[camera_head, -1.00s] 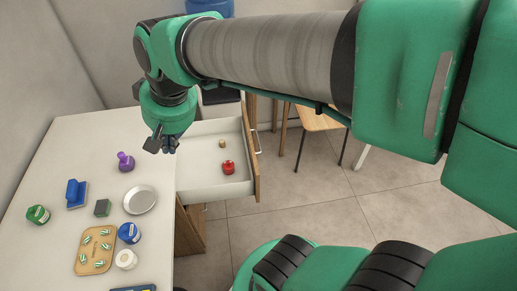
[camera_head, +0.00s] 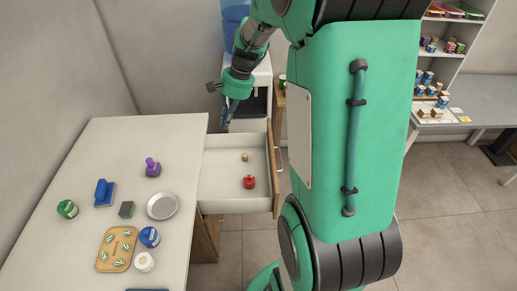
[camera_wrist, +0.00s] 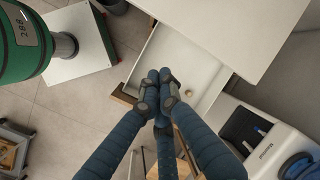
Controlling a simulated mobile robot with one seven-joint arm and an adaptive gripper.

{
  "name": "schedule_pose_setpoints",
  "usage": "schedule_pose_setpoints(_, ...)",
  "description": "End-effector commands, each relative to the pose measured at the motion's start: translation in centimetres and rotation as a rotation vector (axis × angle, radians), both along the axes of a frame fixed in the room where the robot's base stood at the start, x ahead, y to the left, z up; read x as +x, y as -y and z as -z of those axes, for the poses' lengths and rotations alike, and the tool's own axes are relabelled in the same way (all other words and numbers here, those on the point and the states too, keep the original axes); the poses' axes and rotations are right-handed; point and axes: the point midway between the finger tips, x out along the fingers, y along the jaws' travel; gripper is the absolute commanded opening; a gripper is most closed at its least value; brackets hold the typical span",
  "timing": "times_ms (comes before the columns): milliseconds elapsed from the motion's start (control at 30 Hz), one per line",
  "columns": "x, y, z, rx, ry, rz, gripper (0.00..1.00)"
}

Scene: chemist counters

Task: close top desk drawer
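The top desk drawer (camera_head: 218,170) is pulled well out from the right side of the white desk. Its wooden front panel (camera_head: 273,172) faces right. A red item (camera_head: 249,182) and a small tan piece (camera_head: 245,157) lie inside. My gripper (camera_head: 226,118) is above the drawer's far side in the head view, its fingers pointing down. In the wrist view, its blue fingers (camera_wrist: 160,78) come together at the tips, with nothing visible between them. They overlap the drawer (camera_wrist: 190,55) in that picture; contact with it cannot be told.
The white desk (camera_head: 100,150) holds a purple flask (camera_head: 152,168), a metal dish (camera_head: 163,206), a wooden tray (camera_head: 107,262) and several jars. A water dispenser (camera_head: 235,25) stands behind. My arm fills the head view's middle right. Floor right of the drawer is partly clear.

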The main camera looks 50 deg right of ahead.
Motion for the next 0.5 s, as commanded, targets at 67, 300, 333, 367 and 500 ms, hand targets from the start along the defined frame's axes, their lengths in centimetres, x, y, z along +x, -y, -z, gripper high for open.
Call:
schedule_pose_setpoints(67,0.4,2.4,1.5,0.037,-0.019,0.061,0.00)
schedule_pose_setpoints(300,1.0,9.0,6.0,0.143,-0.062,0.236,0.00)
schedule_pose_setpoints(333,1.0,9.9,6.7,0.155,-0.069,0.259,0.00)
schedule_pose_setpoints(367,0.9,10.7,7.3,0.168,-0.073,0.281,0.00)
schedule_pose_setpoints(500,0.5,14.6,10.4,0.231,-0.094,0.384,0.00)
